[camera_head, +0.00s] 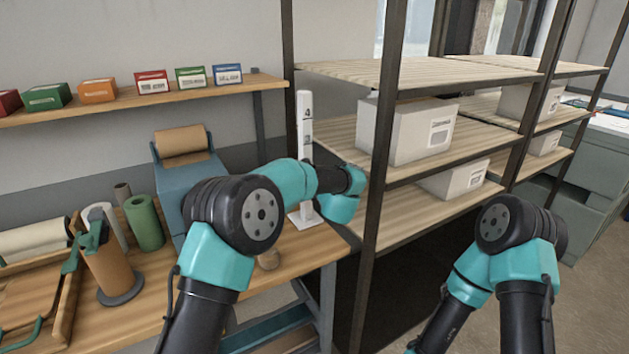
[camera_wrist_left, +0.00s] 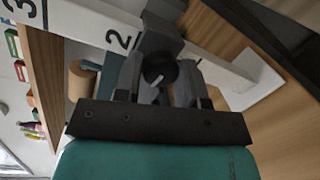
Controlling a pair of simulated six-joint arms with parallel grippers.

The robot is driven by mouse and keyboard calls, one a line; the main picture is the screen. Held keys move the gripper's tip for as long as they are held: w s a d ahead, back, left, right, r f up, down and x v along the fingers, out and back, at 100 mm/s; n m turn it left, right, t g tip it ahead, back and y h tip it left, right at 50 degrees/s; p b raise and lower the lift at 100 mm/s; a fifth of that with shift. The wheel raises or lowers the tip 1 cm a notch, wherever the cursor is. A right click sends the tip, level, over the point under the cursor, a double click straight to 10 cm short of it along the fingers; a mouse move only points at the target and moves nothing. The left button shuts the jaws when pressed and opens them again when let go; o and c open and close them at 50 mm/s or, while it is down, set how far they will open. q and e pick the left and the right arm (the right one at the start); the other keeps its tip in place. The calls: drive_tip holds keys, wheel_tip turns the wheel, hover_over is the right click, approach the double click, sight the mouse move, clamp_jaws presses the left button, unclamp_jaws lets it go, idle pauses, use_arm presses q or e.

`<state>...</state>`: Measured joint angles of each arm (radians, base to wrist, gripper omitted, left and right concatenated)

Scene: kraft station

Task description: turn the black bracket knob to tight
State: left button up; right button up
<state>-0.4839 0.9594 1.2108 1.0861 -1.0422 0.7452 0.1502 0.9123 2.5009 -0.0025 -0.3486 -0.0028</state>
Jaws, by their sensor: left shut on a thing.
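A white upright post (camera_head: 305,135) with black numbers stands on a flat white base (camera_head: 305,218) at the right end of the wooden bench. In the left wrist view the post (camera_wrist_left: 85,25) runs across the top, with a "2" and a "3" showing. A dark bracket (camera_wrist_left: 160,38) sits on it. The round black knob (camera_wrist_left: 155,70) with a pale pointer mark faces my wrist camera. My left gripper (camera_wrist_left: 158,88) is shut on the knob, a finger on either side. In the head view my left arm hides the knob and fingers. My right gripper is out of view.
A shelf rack with white boxes (camera_head: 410,130) stands right of the post; its dark upright (camera_head: 372,160) is close to my left wrist. A blue paper-roll holder (camera_head: 172,165) and a green roll (camera_head: 144,222) stand left on the bench. Small coloured boxes (camera_head: 152,83) line a wall shelf.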

use_arm(q)
drive_tip(key=shift+m, duration=0.4)
drive_tip(key=o, duration=0.9)
drive_tip(key=v, duration=1.7)
drive_tip(key=shift+s+r, duration=0.15)
drive_tip(key=shift+s, duration=0.05)
